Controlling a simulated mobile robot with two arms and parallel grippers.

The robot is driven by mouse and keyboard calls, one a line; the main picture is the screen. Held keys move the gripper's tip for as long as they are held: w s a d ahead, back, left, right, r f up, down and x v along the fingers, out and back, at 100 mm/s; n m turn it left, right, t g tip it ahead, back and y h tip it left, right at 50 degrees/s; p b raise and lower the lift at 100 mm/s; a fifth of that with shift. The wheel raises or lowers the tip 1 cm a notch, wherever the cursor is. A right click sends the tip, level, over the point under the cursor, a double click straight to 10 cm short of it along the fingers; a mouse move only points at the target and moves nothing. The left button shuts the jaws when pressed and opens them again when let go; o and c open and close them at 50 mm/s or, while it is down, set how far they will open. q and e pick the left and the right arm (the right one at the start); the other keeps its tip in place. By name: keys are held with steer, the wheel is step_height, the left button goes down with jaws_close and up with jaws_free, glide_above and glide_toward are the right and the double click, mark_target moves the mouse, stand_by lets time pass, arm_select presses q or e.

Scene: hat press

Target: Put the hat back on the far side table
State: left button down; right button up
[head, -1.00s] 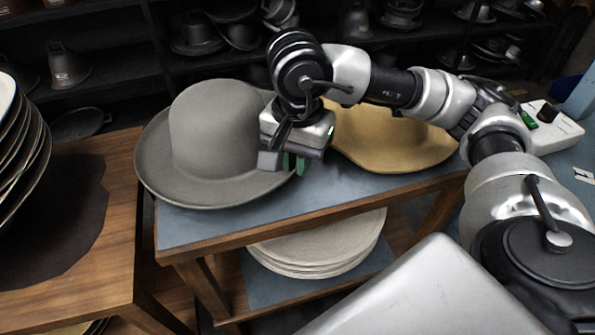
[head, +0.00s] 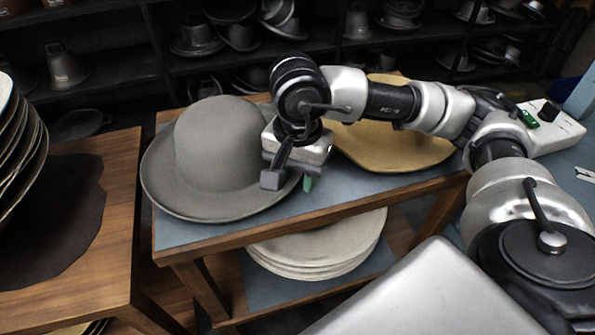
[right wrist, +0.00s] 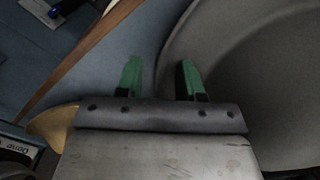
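The grey felt hat (head: 215,150) sits crown up on the left part of a blue-topped wooden side table (head: 360,182). Its brim appears to rest on the tabletop and reaches over the table's left edge. My right gripper (head: 290,182) is at the right side of the brim, with its fingers apart. In the right wrist view, the two green-padded fingers of the right gripper (right wrist: 160,78) are spread. The brim (right wrist: 215,50) lies under the right finger, and its edge runs between the fingers. I cannot tell whether either finger touches it. My left gripper is out of view.
A tan hat (head: 385,140) lies behind my right arm on the same table. Pale stacked discs (head: 320,250) are on its lower shelf. A wooden table (head: 70,275) with a dark mat stands at left. Dark shelves with hat blocks line the back.

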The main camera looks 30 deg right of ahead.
steer(key=shift+r, duration=0.1)
